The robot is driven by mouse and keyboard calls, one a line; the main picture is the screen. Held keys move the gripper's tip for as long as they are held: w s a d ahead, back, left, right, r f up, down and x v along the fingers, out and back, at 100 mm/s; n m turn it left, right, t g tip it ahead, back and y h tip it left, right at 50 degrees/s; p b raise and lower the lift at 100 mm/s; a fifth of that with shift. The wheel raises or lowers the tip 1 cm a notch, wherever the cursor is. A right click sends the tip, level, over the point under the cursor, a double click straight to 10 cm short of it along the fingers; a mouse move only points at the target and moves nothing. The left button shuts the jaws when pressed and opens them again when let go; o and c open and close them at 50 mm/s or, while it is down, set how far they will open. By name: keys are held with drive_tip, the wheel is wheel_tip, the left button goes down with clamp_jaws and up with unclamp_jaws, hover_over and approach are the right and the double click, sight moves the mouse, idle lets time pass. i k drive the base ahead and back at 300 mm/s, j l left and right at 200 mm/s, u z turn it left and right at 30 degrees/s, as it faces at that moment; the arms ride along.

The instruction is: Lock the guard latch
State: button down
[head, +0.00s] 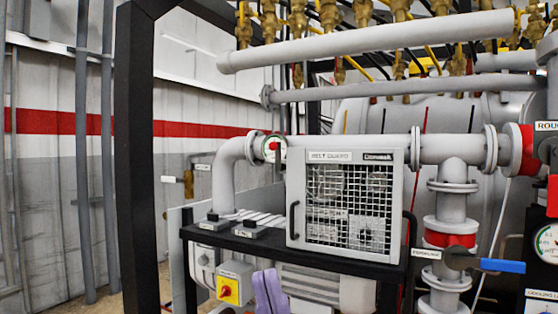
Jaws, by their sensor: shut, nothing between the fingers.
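The belt guard (297,178) is a light grey box with a mesh front panel, standing on a black shelf. A label (330,156) on its upper front reads BELT GUARD. A black upright handle (294,220) is on the left of its front. The panel looks closed against the frame. I cannot pick out a separate latch for certain. My gripper (269,291), lilac, rises from the bottom edge, below the shelf and left of the guard's middle. Its two fingers are together and I see nothing between them. It looks apart from the guard.
The black shelf (225,238) edge runs under the guard. A yellow switch box with a red knob (226,291) is just left of my gripper. A grey motor (330,290) is behind it. A blue valve lever (502,266) and pipes stand at right. A black post (134,150) is at left.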

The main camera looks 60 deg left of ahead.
sight(277, 146)
drive_tip(key=u, duration=1.65)
